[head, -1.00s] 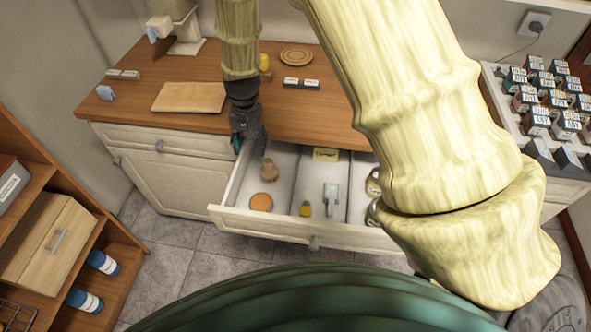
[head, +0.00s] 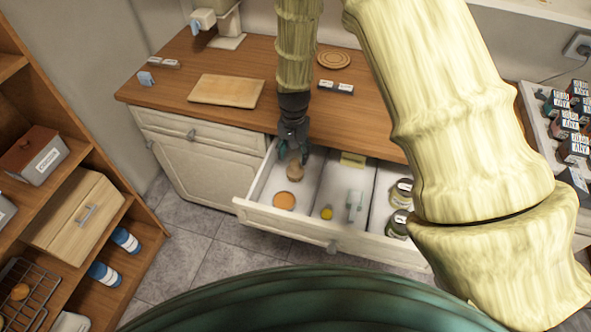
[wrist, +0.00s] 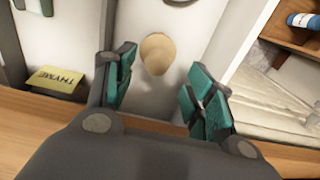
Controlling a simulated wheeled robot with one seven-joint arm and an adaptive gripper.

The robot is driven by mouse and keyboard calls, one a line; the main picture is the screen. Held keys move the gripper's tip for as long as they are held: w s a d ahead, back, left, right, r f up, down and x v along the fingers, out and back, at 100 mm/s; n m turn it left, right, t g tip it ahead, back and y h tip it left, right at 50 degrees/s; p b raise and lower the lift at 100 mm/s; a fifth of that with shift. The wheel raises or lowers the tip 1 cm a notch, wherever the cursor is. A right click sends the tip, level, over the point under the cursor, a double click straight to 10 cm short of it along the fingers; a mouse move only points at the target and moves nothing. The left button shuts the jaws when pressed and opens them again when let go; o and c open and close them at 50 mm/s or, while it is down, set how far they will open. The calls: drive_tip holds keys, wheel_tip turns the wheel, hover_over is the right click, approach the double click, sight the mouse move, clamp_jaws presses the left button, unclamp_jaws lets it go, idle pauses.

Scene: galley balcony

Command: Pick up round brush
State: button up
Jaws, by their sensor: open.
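The round brush (head: 295,171), a small tan, rounded thing, stands in the left compartment of the open drawer (head: 285,222). In the wrist view the brush (wrist: 157,53) shows as a tan rounded top just beyond the fingertips, roughly between their lines. My gripper (head: 292,153) points down over the back of that compartment, close to the brush. In the wrist view my gripper (wrist: 160,88) has its two teal-padded fingers spread apart with nothing between them. I cannot tell the exact height gap to the brush.
An orange disc (head: 284,201) lies in front of the brush. A divider separates the middle compartment, with a yellow item (head: 326,213), a pale tool (head: 354,204) and a yellow THYME card (wrist: 55,82). Jars (head: 400,195) stand at right. The wooden counter (head: 180,80) overhangs the drawer's back.

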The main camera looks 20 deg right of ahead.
sight(295, 161)
drive_tip(key=shift+d+f+p, duration=0.15)
drive_tip(key=shift+f+p, duration=0.35)
drive_tip(key=shift+f, duration=0.7)
drive_tip(key=shift+d+f+p, duration=0.1)
drive_tip(key=shift+f+p, duration=0.35)
drive_tip(key=shift+f, duration=0.7)
clamp_jaws()
